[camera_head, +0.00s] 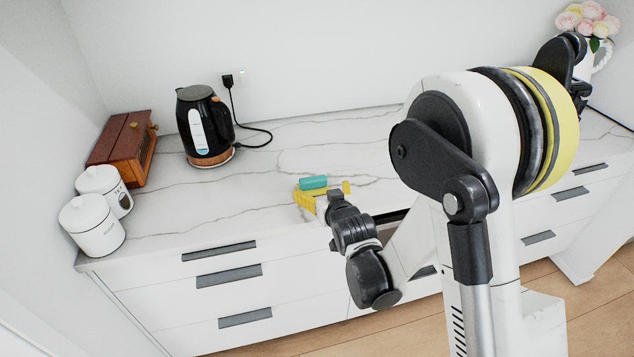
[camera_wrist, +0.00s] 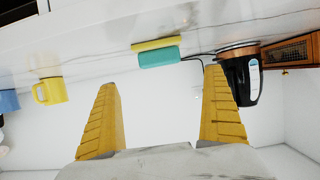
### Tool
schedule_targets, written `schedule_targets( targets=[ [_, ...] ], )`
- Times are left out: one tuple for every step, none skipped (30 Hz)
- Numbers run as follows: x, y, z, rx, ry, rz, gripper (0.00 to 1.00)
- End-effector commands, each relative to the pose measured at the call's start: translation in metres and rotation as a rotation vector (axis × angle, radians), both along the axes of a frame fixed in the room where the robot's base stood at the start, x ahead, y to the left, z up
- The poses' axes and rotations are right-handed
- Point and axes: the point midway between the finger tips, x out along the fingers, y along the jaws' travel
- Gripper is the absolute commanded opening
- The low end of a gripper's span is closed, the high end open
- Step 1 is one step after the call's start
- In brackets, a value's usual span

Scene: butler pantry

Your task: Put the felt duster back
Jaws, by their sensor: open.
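The felt duster (camera_head: 313,183) is a small block with a teal top. In the wrist view, which is upside down, the duster (camera_wrist: 159,56) shows teal over a yellow layer and rests on the white marble counter. My gripper (camera_head: 322,188) is at the counter's front part, close to the duster. Its two yellow fingers are spread, with nothing between them in the wrist view (camera_wrist: 161,78). The duster lies beyond the fingertips, between their lines. In the head view the gripper partly hides the duster's lower part.
A black kettle (camera_head: 204,125), a wooden box (camera_head: 124,148) and two white canisters (camera_head: 92,226) stand on the left. A yellow mug (camera_wrist: 50,91) and a blue item (camera_wrist: 8,101) show in the wrist view. A flower vase (camera_head: 597,57) stands at far right. The counter around the duster is clear.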

Motion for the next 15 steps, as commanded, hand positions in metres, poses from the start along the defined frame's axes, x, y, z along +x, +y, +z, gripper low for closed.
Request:
schedule_targets(
  targets=[
    [-0.005,-0.001,0.003,0.000,0.000,0.000,0.98],
    [-0.008,-0.002,0.004,0.000,0.000,0.000,0.98],
    [-0.011,-0.003,0.005,0.000,0.000,0.000,0.98],
    [-0.012,-0.003,0.005,0.000,0.000,0.000,0.98],
    [-0.013,-0.004,0.005,0.000,0.000,0.000,0.98],
    [-0.014,-0.004,0.006,0.000,0.000,0.000,0.98],
    [-0.014,-0.004,0.006,0.000,0.000,0.000,0.98],
    [-0.015,-0.004,0.006,0.000,0.000,0.000,0.98],
    [-0.015,-0.004,0.006,0.000,0.001,0.000,0.98],
    [-0.015,-0.005,0.007,-0.001,0.003,-0.002,0.98],
    [-0.015,-0.007,0.009,-0.002,0.006,-0.004,0.98],
    [-0.016,-0.010,0.014,-0.004,0.012,-0.009,0.98],
    [-0.017,-0.014,0.018,-0.006,0.020,-0.013,0.98],
    [-0.018,-0.018,0.024,-0.010,0.032,-0.020,0.98],
    [-0.022,-0.026,0.032,-0.014,0.048,-0.030,0.98]
  ],
)
